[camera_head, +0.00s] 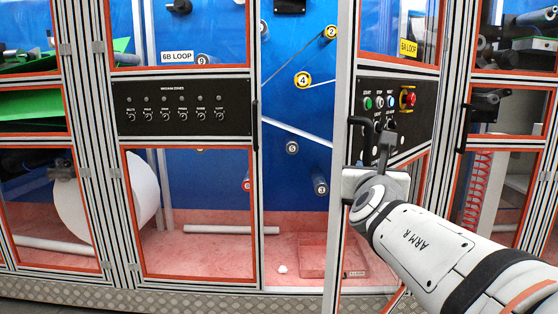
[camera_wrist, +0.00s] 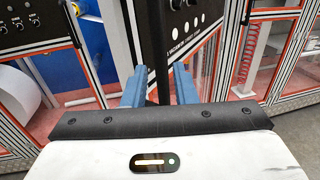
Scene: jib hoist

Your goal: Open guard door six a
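Guard door six A, marked by the yellow 6A LOOP label (camera_head: 408,48), stands partly swung out, its left edge (camera_head: 341,60) away from the machine. Its black panel (camera_head: 420,115) carries coloured buttons and a red stop button. A black handle (camera_head: 353,140) sits at the panel's left side. My gripper (camera_head: 384,146) is at the handle, low on the panel. In the wrist view my gripper's blue fingers (camera_wrist: 159,88) are apart, with a dark upright part between them. Contact with it cannot be made out.
The closed door with the 6B LOOP label (camera_head: 177,57) is to the left, with a black switch panel (camera_head: 184,108). A neighbouring framed door (camera_head: 503,120) stands at the right.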

